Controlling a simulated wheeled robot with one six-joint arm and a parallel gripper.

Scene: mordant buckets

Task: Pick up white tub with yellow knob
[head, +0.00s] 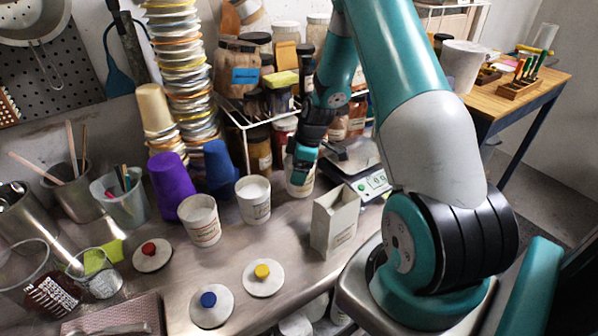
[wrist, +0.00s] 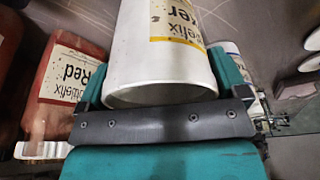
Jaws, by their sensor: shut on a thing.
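A white tub (wrist: 165,60) with a yellow-edged label fills the middle of the wrist view, between the two teal fingers of my gripper (wrist: 163,82). My gripper is shut on this tub. In the head view my gripper (head: 303,160) reaches down to the tub (head: 299,187), whose upper part is mostly hidden by the gripper. I cannot tell whether the tub is clear of the counter. A round pale lid with a yellow knob (head: 262,278) lies apart on the counter at the front. No knob shows on the held tub.
Two other open white tubs (head: 202,222) (head: 253,200) stand left of my gripper. A pale box (head: 335,222) and a scale (head: 362,182) are to its right. Lids with red (head: 152,256) and blue (head: 211,307) knobs lie on the counter. A wire rack with jars stands behind.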

